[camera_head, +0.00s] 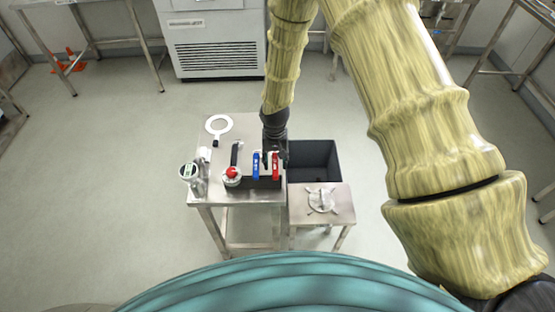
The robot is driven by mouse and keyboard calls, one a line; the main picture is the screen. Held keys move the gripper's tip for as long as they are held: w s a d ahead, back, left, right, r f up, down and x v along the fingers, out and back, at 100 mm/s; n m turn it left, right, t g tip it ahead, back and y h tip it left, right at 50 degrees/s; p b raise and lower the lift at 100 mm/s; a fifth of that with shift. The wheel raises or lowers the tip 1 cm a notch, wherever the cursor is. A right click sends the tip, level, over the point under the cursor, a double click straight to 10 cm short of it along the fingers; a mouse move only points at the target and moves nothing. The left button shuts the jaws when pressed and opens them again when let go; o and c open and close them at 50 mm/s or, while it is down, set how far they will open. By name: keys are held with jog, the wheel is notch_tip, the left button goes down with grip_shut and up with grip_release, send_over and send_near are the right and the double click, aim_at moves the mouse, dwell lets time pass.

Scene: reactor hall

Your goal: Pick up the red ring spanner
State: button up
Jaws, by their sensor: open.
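A red upright tool (276,168), which looks like the red ring spanner, stands at the right end of a dark holder (266,183) on the steel table. A blue tool (256,167) stands just left of it in the same holder. My gripper (271,157) is open, pointing down over the holder at the top of the red tool. The picture is too small to tell whether the fingers are around the red tool or touch it. My gripper hides part of the area behind it.
The steel table (250,130) also bears a white ring-shaped tool (219,125), a black-handled tool (235,153), a red-topped round part (232,174) and a white gauge (190,171). A dark open bin (330,158) and a lower stool (342,205) with a metal part (321,200) stand right.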

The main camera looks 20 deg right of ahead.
grip_shut()
dwell(0.6)
